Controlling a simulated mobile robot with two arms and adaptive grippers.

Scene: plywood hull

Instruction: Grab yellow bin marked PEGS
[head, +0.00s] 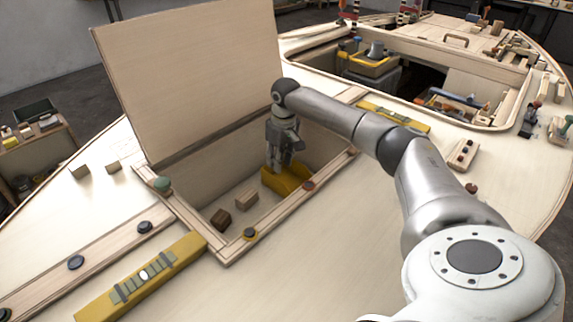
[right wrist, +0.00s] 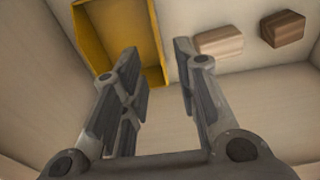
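A yellow bin (head: 287,179) sits inside the open hatch compartment, near its far right corner. It also shows in the right wrist view (right wrist: 91,37), open side toward the camera and apparently empty. No PEGS marking is readable. My right gripper (head: 281,167) reaches down into the hatch at the bin, partly covering it. In the right wrist view its fingers (right wrist: 157,50) are apart, with the bin's right wall between the tips in the picture. I cannot tell whether they touch it. My left gripper is out of view.
A dark brown block (head: 221,219) and a lighter wood block (head: 246,198) lie on the compartment floor. The raised hatch lid (head: 190,70) stands behind. The wooden hatch rim (head: 290,203) surrounds the opening.

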